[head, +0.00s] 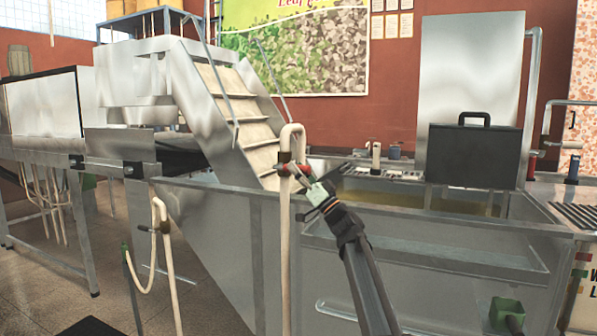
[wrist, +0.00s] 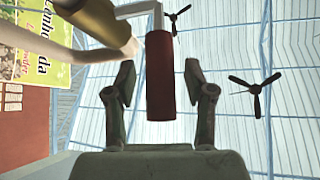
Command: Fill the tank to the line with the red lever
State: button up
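The red lever (head: 305,170) sits beside a pale hose bend near the front rim of the metal tank (head: 450,228). In the wrist view the red handle (wrist: 160,75) lies between the fingertips of my gripper (wrist: 160,82), with a visible gap on each side. My gripper (head: 312,188) is open at the lever in the head view. The tank holds a low-looking layer of yellow-brown liquid (head: 400,199). I cannot make out a fill line on the tank.
A pale hose (head: 287,240) hangs down the tank front beside my arm. A stepped conveyor (head: 235,105) slopes into the tank on the left. A black box with a handle (head: 472,155) stands over the tank's right part. Ceiling fans (wrist: 256,94) show overhead.

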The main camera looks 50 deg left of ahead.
jog(key=shift+d+f, duration=0.2)
jog(key=shift+d, duration=0.05)
jog(key=w+d, duration=0.3)
jog(key=d, duration=0.9)
jog(key=shift+w+f, duration=0.2)
